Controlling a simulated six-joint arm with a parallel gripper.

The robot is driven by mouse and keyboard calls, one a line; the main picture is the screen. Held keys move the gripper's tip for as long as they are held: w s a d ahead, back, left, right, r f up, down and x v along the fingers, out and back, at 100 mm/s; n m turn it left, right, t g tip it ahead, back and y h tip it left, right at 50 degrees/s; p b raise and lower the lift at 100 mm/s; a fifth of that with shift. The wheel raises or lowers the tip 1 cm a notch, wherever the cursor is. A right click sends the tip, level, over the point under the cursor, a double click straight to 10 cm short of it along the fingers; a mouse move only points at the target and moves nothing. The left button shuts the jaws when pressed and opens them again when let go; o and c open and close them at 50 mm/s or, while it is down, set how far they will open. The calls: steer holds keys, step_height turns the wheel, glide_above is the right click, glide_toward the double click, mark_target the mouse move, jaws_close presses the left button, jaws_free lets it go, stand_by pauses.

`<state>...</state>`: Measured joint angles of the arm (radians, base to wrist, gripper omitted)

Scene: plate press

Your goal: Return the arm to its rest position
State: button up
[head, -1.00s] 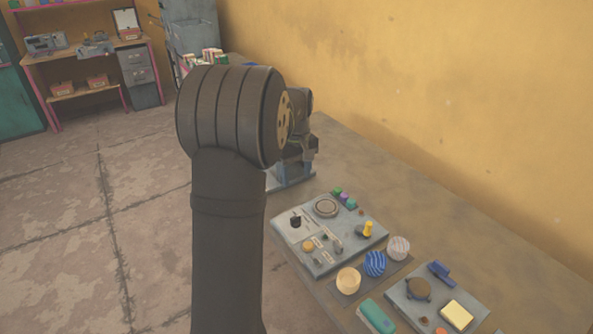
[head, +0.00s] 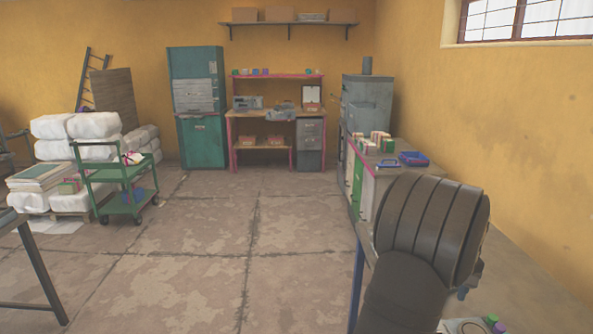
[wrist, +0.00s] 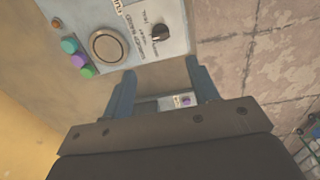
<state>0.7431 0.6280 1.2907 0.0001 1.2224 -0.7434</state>
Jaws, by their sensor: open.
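My gripper (wrist: 160,67) shows in the wrist view with its two blue-grey fingers apart and nothing held between them. It hangs over the bench beside a grey control panel (wrist: 135,18). The panel carries a round dial (wrist: 108,46) and a dark knob (wrist: 159,33). A small pale part with a purple spot (wrist: 185,101) shows behind the fingers, close to the gripper body; I cannot tell what it is. In the head view my dark arm (head: 430,240) stands at the lower right and hides the gripper.
Teal, purple and green pieces (wrist: 77,60) lie beside the panel. Down the room, a side counter (head: 372,168) holds boxes and a blue tray (head: 413,158). A green trolley (head: 122,190) stands at the left. The floor (head: 230,240) between is clear.

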step_height(320, 180, down, 14)
steer(key=shift+f, duration=0.15)
stand_by(0.5)
step_height(320, 180, up, 18)
step_height(320, 180, down, 17)
steer(key=shift+f, duration=0.55)
steer(key=m, duration=0.5)
steer(key=shift+a+r+m, duration=0.1)
steer(key=shift+a+m, duration=0.05)
steer(key=shift+m, duration=0.25)
steer(key=m, duration=0.5)
steer(key=shift+w, duration=0.1)
step_height(320, 180, up, 7)
steer(key=shift+f, duration=0.2)
